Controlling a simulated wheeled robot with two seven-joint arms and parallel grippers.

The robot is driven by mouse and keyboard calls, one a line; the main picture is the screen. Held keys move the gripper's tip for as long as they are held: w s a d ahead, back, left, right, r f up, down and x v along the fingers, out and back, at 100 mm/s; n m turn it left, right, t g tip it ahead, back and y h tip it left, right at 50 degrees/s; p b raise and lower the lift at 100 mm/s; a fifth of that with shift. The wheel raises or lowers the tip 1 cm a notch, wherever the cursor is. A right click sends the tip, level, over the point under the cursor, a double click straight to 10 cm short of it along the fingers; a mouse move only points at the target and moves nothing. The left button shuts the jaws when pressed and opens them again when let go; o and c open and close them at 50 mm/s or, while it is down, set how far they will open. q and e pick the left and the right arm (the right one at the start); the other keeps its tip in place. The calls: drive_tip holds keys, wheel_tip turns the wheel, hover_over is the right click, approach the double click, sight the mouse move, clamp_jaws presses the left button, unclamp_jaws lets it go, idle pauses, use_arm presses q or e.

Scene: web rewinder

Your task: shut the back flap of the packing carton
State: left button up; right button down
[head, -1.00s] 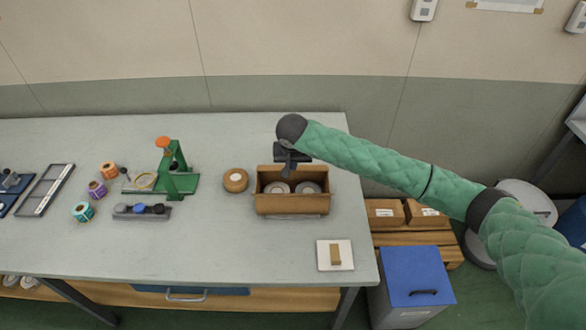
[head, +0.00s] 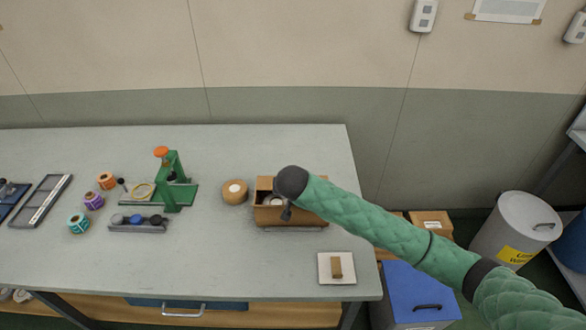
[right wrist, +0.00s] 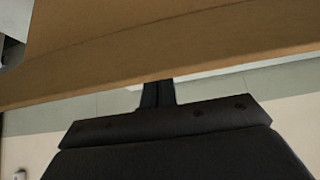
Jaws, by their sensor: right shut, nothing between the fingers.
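The brown packing carton (head: 262,214) stands on the table in the head view, its top at least partly open. A pale roll (head: 275,201) shows inside. My right wrist and forearm cover the carton's middle and right, so I cannot clearly tell how the back flap stands. My right gripper (head: 286,213) points down by the carton's front wall, shut and empty. In the right wrist view the shut fingers (right wrist: 157,93) reach up to the edge of a brown cardboard panel (right wrist: 170,45). I cannot tell whether they touch it or which panel it is. My left gripper is out of view.
A tape roll (head: 235,191) stands just left of the carton. A green press (head: 172,185) and several coloured spools are farther left. A white tile with a brown block (head: 336,267) lies at the front right. Bare table lies between.

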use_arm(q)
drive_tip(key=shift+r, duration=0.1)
use_arm(e)
drive_tip(key=shift+w+r, duration=0.1)
drive_tip(key=shift+w, duration=0.05)
idle(0.3)
use_arm(q)
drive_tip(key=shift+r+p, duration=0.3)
drive_tip(key=shift+p, duration=0.1)
use_arm(e)
drive_tip(key=shift+w+r, duration=0.25)
drive_tip(key=shift+w, duration=0.3)
